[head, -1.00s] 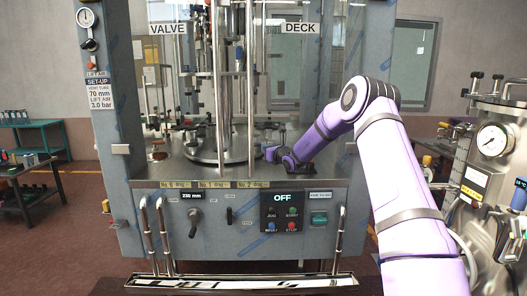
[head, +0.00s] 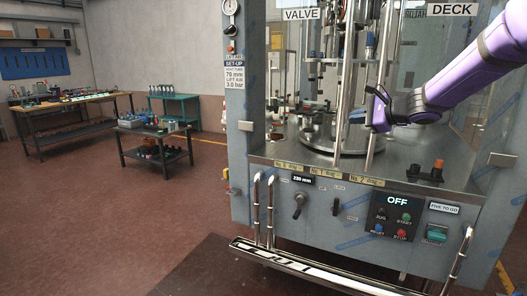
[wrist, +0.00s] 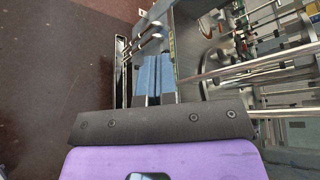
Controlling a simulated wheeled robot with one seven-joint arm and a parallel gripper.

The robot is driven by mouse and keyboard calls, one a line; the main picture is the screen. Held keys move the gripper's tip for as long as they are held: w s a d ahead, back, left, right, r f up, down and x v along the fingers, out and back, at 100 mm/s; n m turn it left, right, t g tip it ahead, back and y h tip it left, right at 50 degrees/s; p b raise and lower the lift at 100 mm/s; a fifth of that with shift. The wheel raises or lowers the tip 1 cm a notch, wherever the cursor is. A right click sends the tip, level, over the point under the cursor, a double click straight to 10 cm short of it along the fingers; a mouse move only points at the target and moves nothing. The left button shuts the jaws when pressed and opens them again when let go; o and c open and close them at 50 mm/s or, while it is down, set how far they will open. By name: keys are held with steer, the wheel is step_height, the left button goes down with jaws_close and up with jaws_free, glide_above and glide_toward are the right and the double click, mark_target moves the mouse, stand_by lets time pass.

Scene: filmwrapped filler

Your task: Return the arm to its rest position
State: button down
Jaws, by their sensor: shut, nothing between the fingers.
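My purple arm reaches in from the upper right of the head view. My gripper (head: 374,108) is in front of the filler machine's glass-and-post work area, above the steel deck (head: 285,150). In the wrist view the two blue fingers (wrist: 156,68) lie side by side, shut, with nothing between them. The filler's front panel (head: 345,205) has a display reading OFF and a black selector handle.
Chrome guard rails (head: 270,210) and a long steel tray (head: 320,265) stick out at the machine's front. A low dark table (head: 160,134) and a workbench (head: 75,105) stand to the left. The brown floor between is open.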

steer(key=s+a+r+n+g+h, duration=0.15)
steer(key=s+n, duration=0.35)
steer(key=s, duration=0.6)
steer(key=s+a+r+n+g+h, duration=0.1)
steer(key=s+a+n+g+h, duration=0.2)
steer(key=s, duration=0.7)
steer(key=s+d+f+n+h, duration=0.1)
steer(key=s+d+n, duration=0.1)
steer(key=s, duration=0.5)
steer(key=s+d+f+n+h, duration=0.2)
steer(key=s+d+n, duration=0.1)
steer(key=s, duration=0.5)
steer(key=s+d+f+n+h, duration=0.2)
steer(key=s+n, duration=0.1)
steer(key=s, duration=0.5)
steer(key=shift+d+n, duration=0.3)
